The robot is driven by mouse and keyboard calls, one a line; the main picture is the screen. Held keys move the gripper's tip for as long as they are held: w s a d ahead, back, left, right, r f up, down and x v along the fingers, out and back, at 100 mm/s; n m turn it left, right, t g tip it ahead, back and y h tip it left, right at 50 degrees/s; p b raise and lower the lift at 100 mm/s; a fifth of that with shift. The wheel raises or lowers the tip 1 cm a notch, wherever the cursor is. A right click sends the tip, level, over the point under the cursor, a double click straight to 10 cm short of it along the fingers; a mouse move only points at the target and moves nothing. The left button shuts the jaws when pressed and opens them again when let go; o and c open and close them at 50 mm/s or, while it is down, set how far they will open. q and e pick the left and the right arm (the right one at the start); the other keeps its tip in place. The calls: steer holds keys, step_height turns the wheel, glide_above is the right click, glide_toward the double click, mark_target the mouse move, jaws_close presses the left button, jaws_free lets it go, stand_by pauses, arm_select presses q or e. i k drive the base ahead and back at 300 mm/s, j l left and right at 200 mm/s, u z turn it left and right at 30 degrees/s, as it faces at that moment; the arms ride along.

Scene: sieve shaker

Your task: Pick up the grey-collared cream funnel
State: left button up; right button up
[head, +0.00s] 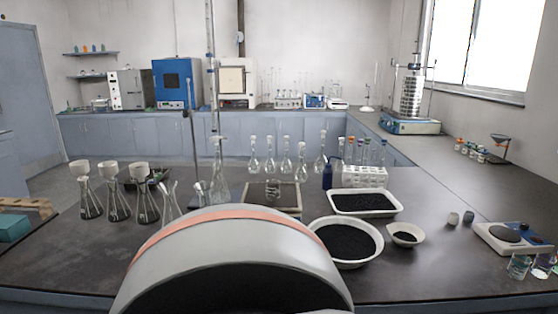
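Three cream funnels stand in a row at the left of the dark bench: a left one (79,168), a middle one (109,168) and a right one (139,171). Each sits upright in the mouth of a conical glass flask: a left flask (90,204), a middle flask (118,206) and a right flask (147,207). The funnels are too small here to tell which has a grey collar. Neither of my grippers is in view.
A large pale curved part with an orange band, apparently mine, hides the front middle of the bench (60,265). Glass flasks stand right of the funnels. A black-filled bowl (374,257) and tray (338,208) lie right of centre. The front left is bare.

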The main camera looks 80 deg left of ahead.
mark_target(109, 169)
steer(key=u, duration=3.6)
